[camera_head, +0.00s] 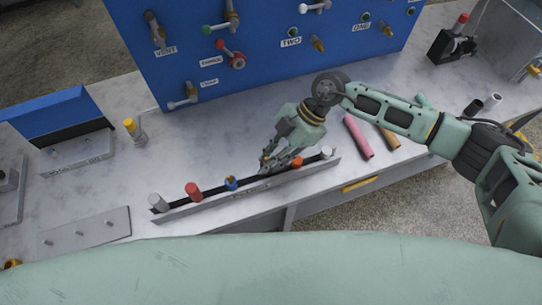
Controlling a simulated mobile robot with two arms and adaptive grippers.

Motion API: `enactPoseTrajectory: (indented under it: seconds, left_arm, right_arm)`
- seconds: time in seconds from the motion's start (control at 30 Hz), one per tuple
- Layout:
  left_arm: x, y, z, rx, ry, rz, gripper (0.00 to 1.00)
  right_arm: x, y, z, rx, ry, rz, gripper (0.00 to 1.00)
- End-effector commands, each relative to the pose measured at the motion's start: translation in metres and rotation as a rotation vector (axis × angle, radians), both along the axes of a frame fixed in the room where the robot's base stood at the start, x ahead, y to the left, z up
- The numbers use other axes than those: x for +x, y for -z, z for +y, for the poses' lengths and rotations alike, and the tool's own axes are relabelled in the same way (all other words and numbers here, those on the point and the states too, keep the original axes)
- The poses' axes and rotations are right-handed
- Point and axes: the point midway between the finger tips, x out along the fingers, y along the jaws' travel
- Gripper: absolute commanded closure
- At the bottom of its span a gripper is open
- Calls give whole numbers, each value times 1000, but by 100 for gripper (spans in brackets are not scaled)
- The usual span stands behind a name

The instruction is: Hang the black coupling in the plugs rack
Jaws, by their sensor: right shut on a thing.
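The plugs rack (176,213) is a long low grey rail along the front of the table. It bears a grey plug (158,203), a red plug (193,191), a blue plug (231,183), an orange plug (297,162) and a white plug (327,152). My right gripper (268,165) points down over the rack, between the blue and orange plugs. It is shut on a small dark thing, apparently the black coupling, mostly hidden by the fingers. Whether it touches the rack cannot be told. My left gripper is not in view.
A blue panel (180,60) with several valves and fittings stands behind. Pink (358,137) and tan (386,133) tubes lie right of the rack. A yellow-topped fitting (134,131) stands at left, near a blue-backed holder (60,115). The table between panel and rack's left half is clear.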

Motion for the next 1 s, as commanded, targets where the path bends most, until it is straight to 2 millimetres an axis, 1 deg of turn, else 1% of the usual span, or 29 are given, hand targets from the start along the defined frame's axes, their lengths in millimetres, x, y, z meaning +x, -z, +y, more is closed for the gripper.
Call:
enactPoseTrajectory:
  seconds: [1.0]
  left_arm:
    - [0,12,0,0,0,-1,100]
  right_arm:
    - [0,26,0,1,0,0,100]
